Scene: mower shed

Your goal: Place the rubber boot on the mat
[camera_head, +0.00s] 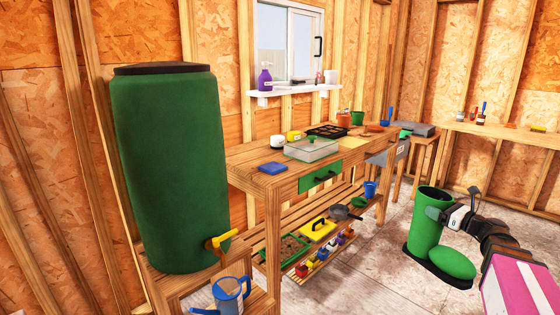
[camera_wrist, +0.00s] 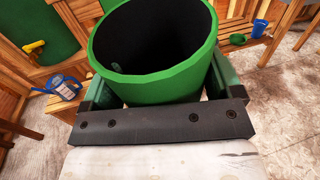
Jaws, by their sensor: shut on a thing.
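The green rubber boot (camera_head: 427,222) is upright at the right of the head view, its rounded toe toward the lower right and its dark sole below. My gripper (camera_head: 447,215) is at the upper shaft of the boot. In the wrist view the boot's open top (camera_wrist: 150,78) fills the upper middle, with a dark inside. My gripper's two fingers (camera_wrist: 158,88) are on either side of the shaft, shut on it. I cannot tell whether the sole touches the floor. I cannot make out a mat in either view.
A wooden potting bench (camera_head: 262,180) with a lower shelf of tools and pots runs along the wall. A large green barrel (camera_head: 170,165) with a yellow tap stands at left, a blue watering can (camera_head: 229,294) below it. Pale floor (camera_head: 345,275) is clear left of the boot.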

